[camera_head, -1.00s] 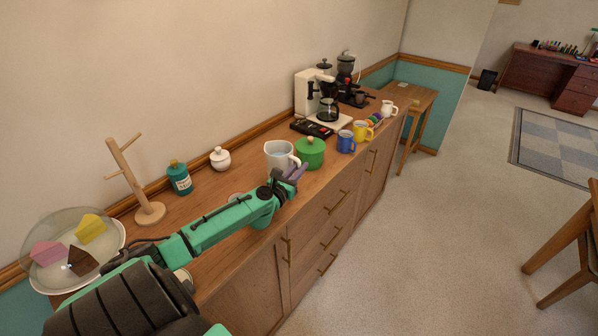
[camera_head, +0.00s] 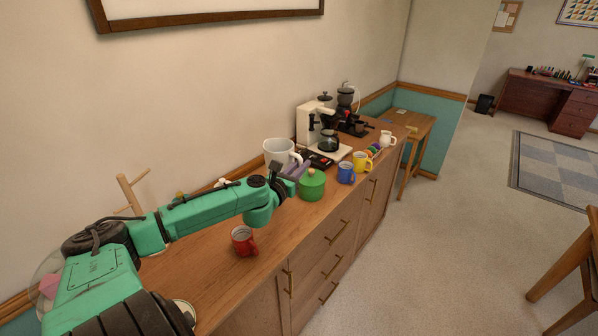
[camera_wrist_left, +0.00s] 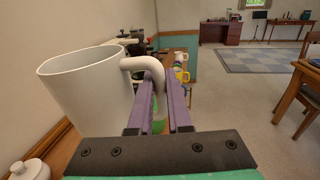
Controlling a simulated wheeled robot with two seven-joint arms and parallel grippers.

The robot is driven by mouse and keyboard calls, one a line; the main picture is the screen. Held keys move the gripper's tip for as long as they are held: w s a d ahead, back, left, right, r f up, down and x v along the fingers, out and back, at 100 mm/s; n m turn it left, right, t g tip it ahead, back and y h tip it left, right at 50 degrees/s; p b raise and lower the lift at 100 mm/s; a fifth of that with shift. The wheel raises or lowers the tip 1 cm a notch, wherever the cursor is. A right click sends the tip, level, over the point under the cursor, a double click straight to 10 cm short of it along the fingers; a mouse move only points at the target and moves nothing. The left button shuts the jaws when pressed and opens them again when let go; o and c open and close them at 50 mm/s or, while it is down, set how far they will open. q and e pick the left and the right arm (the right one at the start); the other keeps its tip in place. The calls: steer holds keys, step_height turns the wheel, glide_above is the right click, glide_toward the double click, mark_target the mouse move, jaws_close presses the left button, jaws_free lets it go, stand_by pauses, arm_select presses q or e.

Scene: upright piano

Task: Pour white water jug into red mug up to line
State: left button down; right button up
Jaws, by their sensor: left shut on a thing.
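The white water jug (camera_head: 280,150) is held upright above the sideboard, behind the green pot. My left gripper (camera_head: 292,168) is shut on its handle; the wrist view shows the jug (camera_wrist_left: 88,95) left of the purple fingers (camera_wrist_left: 162,105), with the handle between them. The water inside cannot be seen now. The red mug (camera_head: 242,240) stands on the sideboard near its front edge, below my left forearm and to the left of the jug. Its line is too small to make out. My right gripper is not in view.
The wooden sideboard (camera_head: 210,270) has a green lidded pot (camera_head: 312,185), a blue mug (camera_head: 345,172), a yellow mug (camera_head: 362,162) and a coffee machine (camera_head: 310,122) to the right of the red mug. A wooden mug tree (camera_head: 130,195) stands left, partly behind my arm.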

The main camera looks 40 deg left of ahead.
arm_select(q)
steer(key=shift+a, duration=0.1)
step_height(320, 180, down, 15)
steer(key=s+d+n+g+y+b, duration=0.1)
steer(key=d+n+g+y+b, duration=0.2)
steer(key=n+g+y+b, duration=0.55)
steer(key=d+y+b, duration=0.1)
steer(key=d+f+y+b, duration=0.1)
steer(key=d+b, duration=0.1)
steer(key=d+f+y+b, duration=0.1)
steer(key=d+b, duration=0.1)
steer(key=shift+s+d+f+t, duration=0.1)
steer(key=shift+s+f+t, duration=0.1)
steer(key=shift+s+t, duration=0.15)
steer(key=shift+r+n, duration=0.1)
steer(key=shift+n, duration=0.15)
steer(key=shift+r, duration=0.1)
